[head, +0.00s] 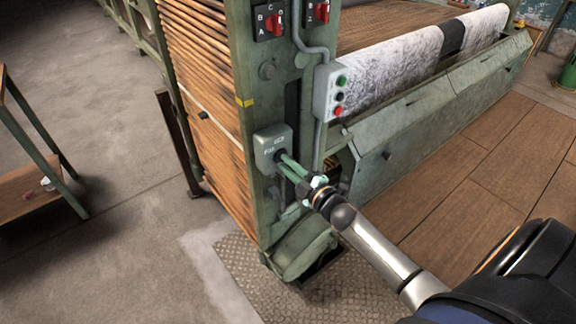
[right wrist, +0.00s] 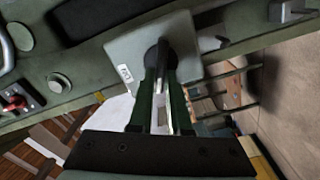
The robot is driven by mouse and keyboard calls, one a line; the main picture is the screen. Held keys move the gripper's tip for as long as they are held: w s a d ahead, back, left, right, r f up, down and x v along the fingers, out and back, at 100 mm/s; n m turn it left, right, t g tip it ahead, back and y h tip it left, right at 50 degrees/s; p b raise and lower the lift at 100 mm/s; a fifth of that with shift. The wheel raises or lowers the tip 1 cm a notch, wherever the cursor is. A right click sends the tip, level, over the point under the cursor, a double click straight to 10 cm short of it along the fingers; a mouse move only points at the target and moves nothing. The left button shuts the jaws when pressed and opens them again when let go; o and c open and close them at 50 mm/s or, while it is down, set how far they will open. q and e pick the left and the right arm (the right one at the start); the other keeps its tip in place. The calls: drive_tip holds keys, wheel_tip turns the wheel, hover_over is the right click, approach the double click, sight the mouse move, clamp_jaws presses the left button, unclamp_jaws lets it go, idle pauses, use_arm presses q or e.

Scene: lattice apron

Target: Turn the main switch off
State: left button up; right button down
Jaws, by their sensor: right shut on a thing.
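The main switch is a small grey-green box (head: 270,143) on the green machine post, with a little label too small to read. In the right wrist view the box (right wrist: 125,50) shows a dark handle (right wrist: 157,55) standing out of its face. My right gripper (head: 284,162) comes from the lower right, its green fingers reaching the lower part of the box. In the right wrist view its fingertips (right wrist: 160,72) are closed around the dark handle. The fingers partly hide the handle, and in the head view it is mostly covered. My left gripper is not in view.
Above sit red rotary switches (head: 296,22) and a grey button box (head: 331,92) with green and red buttons. A conduit runs down beside the switch. The green apron (head: 430,110) is at right, a shelf (head: 30,165) at left. The floor at lower left is clear.

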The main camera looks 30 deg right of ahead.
drive_tip(key=n, duration=0.1)
drive_tip(key=n+b, duration=0.1)
drive_tip(key=n, duration=0.2)
drive_tip(key=shift+f+n, duration=0.3)
drive_tip(key=shift+n, duration=0.1)
drive_tip(key=shift+n+b, duration=0.3)
drive_tip(key=c, duration=0.9)
unclamp_jaws()
drive_tip(key=shift+o, duration=0.2)
drive_tip(key=shift+s, duration=0.1)
drive_tip(key=s, duration=1.2)
drive_tip(key=shift+s+d, duration=0.15)
drive_tip(key=shift+d, duration=0.3)
